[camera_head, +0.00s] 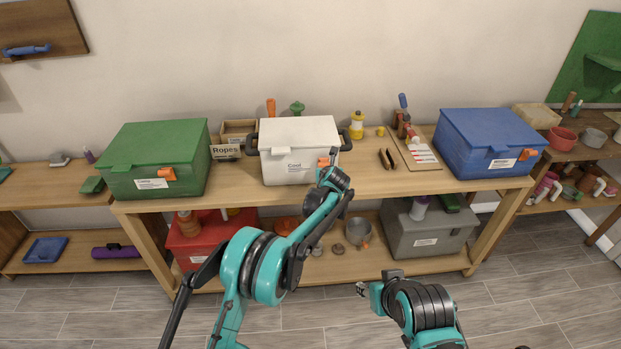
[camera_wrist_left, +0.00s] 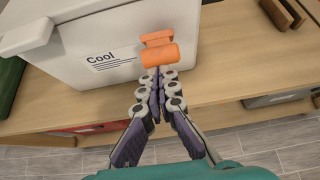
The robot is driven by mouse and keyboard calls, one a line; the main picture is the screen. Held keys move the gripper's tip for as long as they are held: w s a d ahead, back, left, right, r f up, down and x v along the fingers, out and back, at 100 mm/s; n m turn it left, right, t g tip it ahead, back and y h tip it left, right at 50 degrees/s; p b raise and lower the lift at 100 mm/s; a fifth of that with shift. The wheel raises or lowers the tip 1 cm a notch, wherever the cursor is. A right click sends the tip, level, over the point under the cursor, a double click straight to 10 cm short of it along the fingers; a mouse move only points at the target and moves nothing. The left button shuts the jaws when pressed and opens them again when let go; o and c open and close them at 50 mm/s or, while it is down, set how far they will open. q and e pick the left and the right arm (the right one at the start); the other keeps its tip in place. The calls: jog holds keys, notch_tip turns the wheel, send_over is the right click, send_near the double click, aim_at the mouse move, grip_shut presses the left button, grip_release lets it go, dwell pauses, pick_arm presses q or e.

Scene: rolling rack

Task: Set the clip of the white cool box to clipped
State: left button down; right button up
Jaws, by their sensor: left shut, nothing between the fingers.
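The white cool box (camera_head: 288,165) stands on the rack's top shelf with its lid down and a "Cool" label on its front. It also fills the upper left of the left wrist view (camera_wrist_left: 110,55). Its orange clip (camera_wrist_left: 160,54) is at the right of the front face, with a smaller orange piece just above it. In the head view the clip (camera_head: 323,161) is partly covered by my left gripper (camera_head: 331,163). In the wrist view this gripper (camera_wrist_left: 159,74) is shut and empty, its tips at the clip's lower edge; contact is unclear. My right gripper (camera_head: 361,289) is low, over the floor.
A green box (camera_head: 157,140) and a blue box (camera_head: 478,125) flank the cool box on the shelf. Red (camera_head: 196,244) and grey (camera_head: 415,243) crates stand below. Bare shelf lies before the cool box.

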aim_at(324, 159)
pick_arm(q)
jog(key=r, duration=0.1)
jog(key=w+r+p, duration=0.1)
jog(key=shift+w+d+r, duration=0.2)
jog(key=shift+d+r, duration=0.05)
jog(key=shift+r, duration=0.15)
jog(key=shift+w+r+p, duration=0.35)
jog(key=shift+r+p, duration=0.1)
jog(key=shift+r, duration=0.05)
jog(key=shift+r+p, duration=0.3)
jog(key=shift+r, duration=0.4)
